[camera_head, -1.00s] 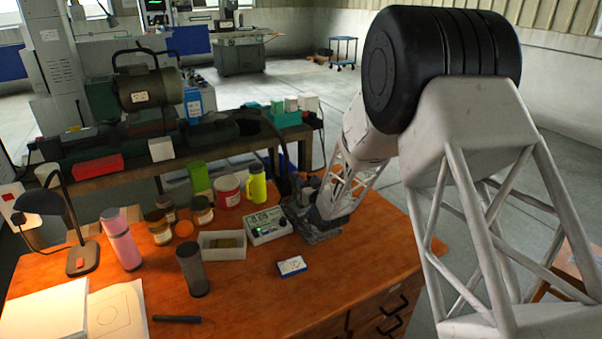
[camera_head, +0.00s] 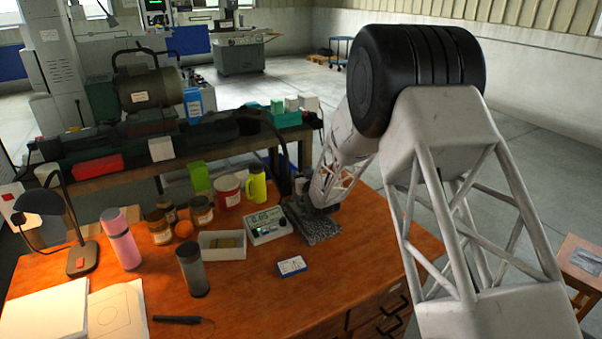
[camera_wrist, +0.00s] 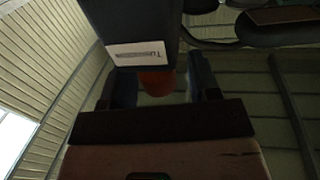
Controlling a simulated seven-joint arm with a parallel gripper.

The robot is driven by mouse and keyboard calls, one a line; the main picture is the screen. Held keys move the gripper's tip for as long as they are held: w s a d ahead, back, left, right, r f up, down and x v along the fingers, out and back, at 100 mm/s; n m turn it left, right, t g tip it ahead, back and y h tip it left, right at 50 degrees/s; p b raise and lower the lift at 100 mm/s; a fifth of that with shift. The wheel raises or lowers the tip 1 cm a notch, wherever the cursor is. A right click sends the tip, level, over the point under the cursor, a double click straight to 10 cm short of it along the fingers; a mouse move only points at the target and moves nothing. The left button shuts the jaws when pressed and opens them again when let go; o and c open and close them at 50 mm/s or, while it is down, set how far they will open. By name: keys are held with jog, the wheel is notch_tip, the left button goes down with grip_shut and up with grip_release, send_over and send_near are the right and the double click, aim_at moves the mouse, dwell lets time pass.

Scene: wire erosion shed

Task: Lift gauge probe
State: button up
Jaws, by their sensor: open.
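A dark, thin rod (camera_head: 178,320) with a fine tail lies at the desk's front left; it may be the gauge probe, but I cannot be sure. The gauge box (camera_head: 268,226), pale with a lit digital display, stands near the desk's middle. My gripper (camera_head: 322,207) is at the low end of my arm, over the back right of the desk, right of the gauge box and far from the rod. It is open; its fingertips are small and partly hidden in the head view. I cannot make out the rod in the dark wrist view.
A mottled grey mat (camera_head: 318,229) lies below my gripper. A white tray (camera_head: 222,252), a blue-and-white box (camera_head: 291,266), a grey cup (camera_head: 192,270), a pink bottle (camera_head: 121,240), jars and a lamp (camera_head: 80,258) crowd the desk. The front middle is clear.

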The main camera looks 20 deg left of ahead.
jog(key=shift+x, duration=0.8)
